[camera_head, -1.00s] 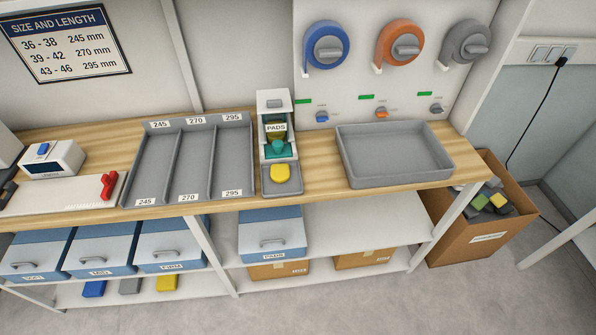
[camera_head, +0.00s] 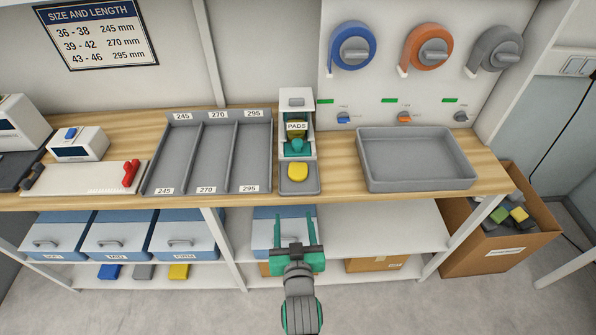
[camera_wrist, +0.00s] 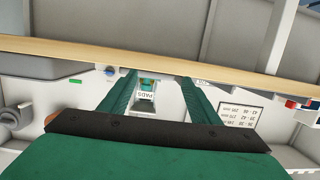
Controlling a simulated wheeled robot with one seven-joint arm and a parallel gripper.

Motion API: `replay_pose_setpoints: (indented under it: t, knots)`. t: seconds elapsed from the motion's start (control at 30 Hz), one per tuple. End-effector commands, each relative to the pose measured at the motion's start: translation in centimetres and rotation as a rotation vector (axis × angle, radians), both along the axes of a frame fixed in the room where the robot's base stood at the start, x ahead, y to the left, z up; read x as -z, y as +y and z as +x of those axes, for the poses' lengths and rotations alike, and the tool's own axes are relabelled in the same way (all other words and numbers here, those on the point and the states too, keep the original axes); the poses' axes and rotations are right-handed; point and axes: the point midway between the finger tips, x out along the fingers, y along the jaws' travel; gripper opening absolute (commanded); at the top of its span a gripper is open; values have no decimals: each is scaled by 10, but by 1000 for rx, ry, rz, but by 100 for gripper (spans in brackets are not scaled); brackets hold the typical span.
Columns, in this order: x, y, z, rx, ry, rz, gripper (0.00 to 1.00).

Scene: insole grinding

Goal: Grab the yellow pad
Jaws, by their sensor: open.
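The yellow pad (camera_head: 298,171) lies in the small grey tray (camera_head: 311,189) at the foot of the pads dispenser (camera_head: 296,98), near the front edge of the wooden bench. My gripper (camera_head: 296,212) is open and empty, in front of the bench and below the pad in the head view, apart from it. In the wrist view, my green fingers (camera_wrist: 158,82) stand apart with the dispenser (camera_wrist: 146,103) showing upside down between them. I cannot make out the pad in the wrist view.
A grey three-lane tray (camera_head: 207,152) stands left of the dispenser and an empty grey bin (camera_head: 418,183) to its right. The wooden bench edge (camera_wrist: 60,48) crosses the wrist view. A cardboard box (camera_head: 470,262) with pads stands at the right.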

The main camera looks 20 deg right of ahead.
Motion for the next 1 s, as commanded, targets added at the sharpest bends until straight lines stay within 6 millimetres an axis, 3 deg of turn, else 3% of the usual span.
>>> replay_pose_setpoints:
  t: [0.1,0.3,0.63,1.0]
  knots:
    - [-21,-16,22,21,-10,5,57]
    - [-35,-28,39,36,-9,12,57]
    - [-28,-41,80,37,-8,14,57]
    - [-23,-51,109,38,-9,13,57]
